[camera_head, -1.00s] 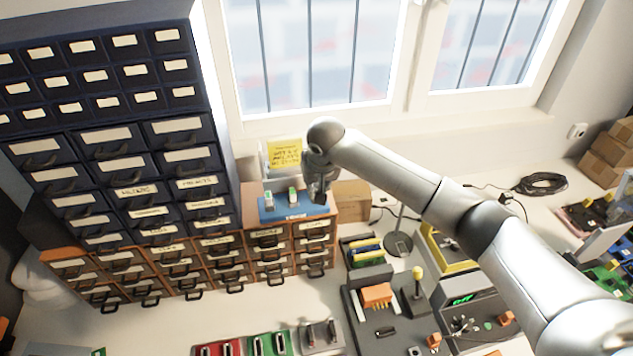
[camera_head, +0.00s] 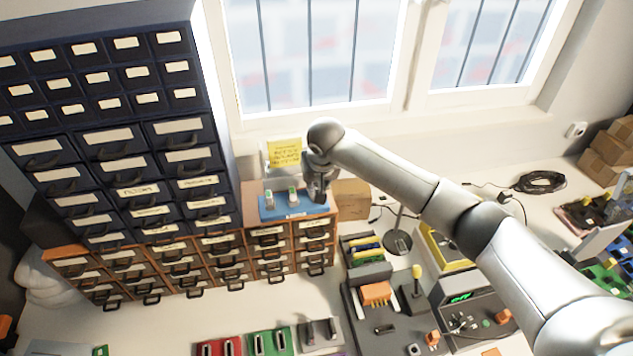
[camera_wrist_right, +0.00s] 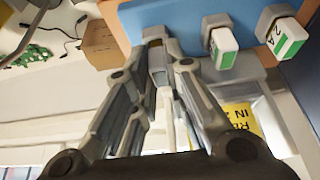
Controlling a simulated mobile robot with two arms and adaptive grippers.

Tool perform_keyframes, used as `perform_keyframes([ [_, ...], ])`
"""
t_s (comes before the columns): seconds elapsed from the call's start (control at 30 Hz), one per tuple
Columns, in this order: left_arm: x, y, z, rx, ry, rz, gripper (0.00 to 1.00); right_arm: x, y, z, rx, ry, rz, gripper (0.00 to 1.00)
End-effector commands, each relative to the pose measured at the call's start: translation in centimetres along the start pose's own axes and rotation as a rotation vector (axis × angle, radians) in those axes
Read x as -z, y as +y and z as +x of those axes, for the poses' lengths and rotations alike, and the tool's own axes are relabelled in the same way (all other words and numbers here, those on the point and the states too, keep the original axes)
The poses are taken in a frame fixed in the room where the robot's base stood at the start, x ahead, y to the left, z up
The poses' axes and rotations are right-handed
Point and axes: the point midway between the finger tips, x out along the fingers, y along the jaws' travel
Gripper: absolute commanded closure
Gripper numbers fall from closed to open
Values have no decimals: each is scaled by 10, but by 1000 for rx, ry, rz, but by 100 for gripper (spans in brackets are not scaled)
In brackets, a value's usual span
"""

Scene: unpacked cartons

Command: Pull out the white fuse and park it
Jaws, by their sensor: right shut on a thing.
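A blue holder (camera_head: 284,212) lies on top of the wooden drawer unit. Two white fuses with green labels stand in it: a left one (camera_head: 269,200) and a middle one (camera_head: 293,196). In the wrist view they show as the block marked 2A (camera_wrist_right: 284,38) and the one beside it (camera_wrist_right: 222,44). My right gripper (camera_head: 318,195) is at the holder's right end. In the wrist view its fingers (camera_wrist_right: 157,52) are close together on a small thing by the blue face. My left gripper is out of view.
A yellow note (camera_head: 285,153) stands behind the holder, and a cardboard box (camera_head: 352,200) is at its right. A tall dark drawer cabinet (camera_head: 110,140) rises on the left. A lamp (camera_head: 398,240) and bench devices stand at the front right.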

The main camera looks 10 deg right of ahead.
Motion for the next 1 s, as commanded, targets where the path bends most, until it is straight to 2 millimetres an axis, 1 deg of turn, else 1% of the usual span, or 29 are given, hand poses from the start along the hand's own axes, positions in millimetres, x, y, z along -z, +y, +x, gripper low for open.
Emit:
perform_keyframes([
  [0.97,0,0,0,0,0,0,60,-3,0,6,0,-1,0,99],
  [1.0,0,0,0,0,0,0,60,-3,0,6,0,-1,-1,81],
])
